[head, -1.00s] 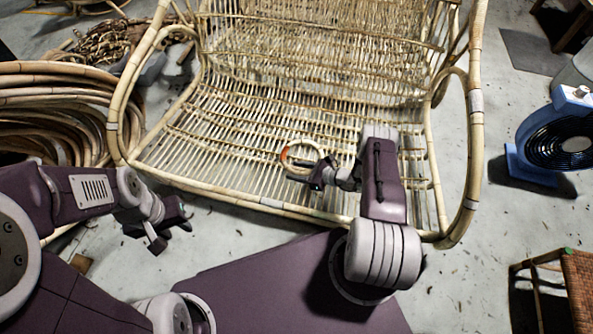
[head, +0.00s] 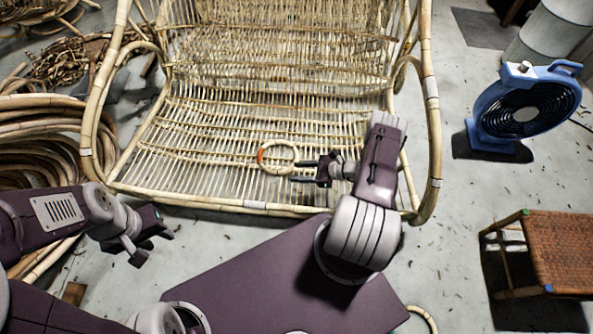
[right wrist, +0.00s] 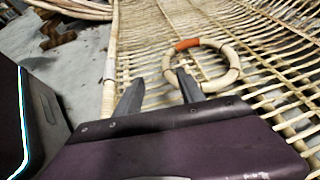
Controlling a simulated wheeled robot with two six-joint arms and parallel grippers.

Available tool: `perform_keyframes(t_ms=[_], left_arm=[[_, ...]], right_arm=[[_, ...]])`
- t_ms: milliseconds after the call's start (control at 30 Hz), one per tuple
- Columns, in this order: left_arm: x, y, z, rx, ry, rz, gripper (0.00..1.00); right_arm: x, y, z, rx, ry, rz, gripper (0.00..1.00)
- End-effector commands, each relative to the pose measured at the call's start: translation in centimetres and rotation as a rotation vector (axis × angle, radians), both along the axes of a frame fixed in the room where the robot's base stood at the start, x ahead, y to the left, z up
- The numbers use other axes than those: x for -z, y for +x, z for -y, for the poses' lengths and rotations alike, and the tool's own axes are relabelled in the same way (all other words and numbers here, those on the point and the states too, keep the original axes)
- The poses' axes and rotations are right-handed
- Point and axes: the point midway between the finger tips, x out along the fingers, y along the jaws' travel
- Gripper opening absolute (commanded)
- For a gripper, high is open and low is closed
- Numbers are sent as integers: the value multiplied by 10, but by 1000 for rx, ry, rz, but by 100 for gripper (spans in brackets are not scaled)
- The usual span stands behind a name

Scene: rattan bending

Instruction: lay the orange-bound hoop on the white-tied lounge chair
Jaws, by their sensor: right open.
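The white-tied lounge chair (head: 253,205) is a wide pale rattan seat with white bindings on its frame. The hoop (head: 280,143), a small pale ring with an orange binding, lies on the slatted seat towards the front. My right gripper (head: 296,171) is open and empty just right of the hoop. In the right wrist view the hoop (right wrist: 236,70) lies on the slats beyond the open fingers (right wrist: 160,76); the right-hand finger overlaps its near edge in the picture. Whether they touch is unclear. My left gripper (head: 155,247) appears open and empty, in front of the chair's left front corner.
Coiled rattan poles (head: 40,130) lie left of the chair. A blue fan (head: 525,110) stands on the floor at right, with a woven stool (head: 570,250) nearer. The floor between chair and fan is mostly clear.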

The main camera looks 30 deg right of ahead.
Motion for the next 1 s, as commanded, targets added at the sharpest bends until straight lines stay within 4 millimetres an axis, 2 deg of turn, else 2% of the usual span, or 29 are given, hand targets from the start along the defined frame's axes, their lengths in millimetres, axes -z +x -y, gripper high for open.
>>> perform_keyframes(t_ms=[67,133,200,300,500,600,700,800,1000], left_arm=[[0,0,0,0,0,0,36],[0,0,0,0,0,0,36],[0,0,0,0,0,0,36],[0,0,0,0,0,0,36],[0,0,0,0,0,0,36],[0,0,0,0,0,0,36],[0,0,0,0,0,0,36],[0,0,0,0,0,0,36],[0,0,0,0,0,0,36]], right_arm=[[-25,2,-15,-151,-70,1,46],[-55,-6,-35,-354,-172,0,46],[-86,-20,-55,-578,-295,9,46],[-130,-47,-75,-899,-500,53,46],[-210,-100,-87,-1481,-965,272,46],[-237,-115,-88,-1683,-1163,414,46],[-253,-123,-89,-1807,-1300,531,46],[-261,-127,-91,-1864,-1369,597,46],[-262,-128,-90,-1880,-1384,610,46]])
